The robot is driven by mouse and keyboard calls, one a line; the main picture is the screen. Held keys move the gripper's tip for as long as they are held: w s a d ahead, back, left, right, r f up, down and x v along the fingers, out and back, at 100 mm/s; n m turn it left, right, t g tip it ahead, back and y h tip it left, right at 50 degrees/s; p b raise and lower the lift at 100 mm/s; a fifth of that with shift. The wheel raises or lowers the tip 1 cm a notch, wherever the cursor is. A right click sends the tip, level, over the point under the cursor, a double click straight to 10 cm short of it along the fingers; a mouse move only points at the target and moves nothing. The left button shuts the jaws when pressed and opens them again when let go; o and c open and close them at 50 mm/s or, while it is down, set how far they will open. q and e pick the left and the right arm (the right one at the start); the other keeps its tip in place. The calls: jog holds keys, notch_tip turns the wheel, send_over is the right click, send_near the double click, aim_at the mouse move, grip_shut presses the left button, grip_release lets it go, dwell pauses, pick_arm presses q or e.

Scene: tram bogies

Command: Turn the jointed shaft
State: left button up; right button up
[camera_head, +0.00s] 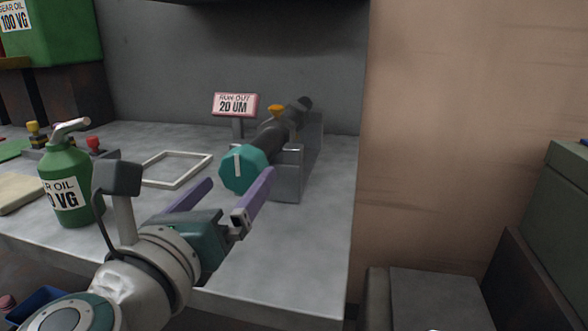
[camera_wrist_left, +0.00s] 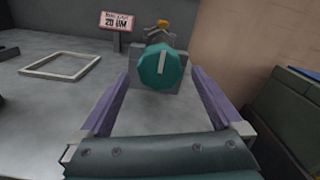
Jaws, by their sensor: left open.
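The jointed shaft (camera_head: 271,137) is dark and lies in a grey metal stand (camera_head: 290,175) on the bench. Its near end carries a teal faceted knob (camera_head: 243,168) with a white mark, upright or nearly so. An orange part (camera_head: 276,110) sits on top farther back. My left gripper (camera_head: 228,196) has purple fingers, open and empty, just in front of the knob. In the left wrist view the knob (camera_wrist_left: 161,67) appears between and beyond the open fingers, and I see no contact. The right gripper is not in view.
A pink sign (camera_head: 235,104) reading 20 UM stands behind the shaft. A white square frame (camera_head: 177,169) lies to its left. A green oil bottle (camera_head: 68,183) stands left of my arm. The bench (camera_head: 325,240) is clear to the right.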

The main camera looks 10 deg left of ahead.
aim_at(240, 176)
pick_arm(q)
jog(key=shift+w, duration=2.3)
jog(key=c, duration=1.3)
jog(key=shift+d+m, duration=0.1)
jog(key=shift+m, duration=0.2)
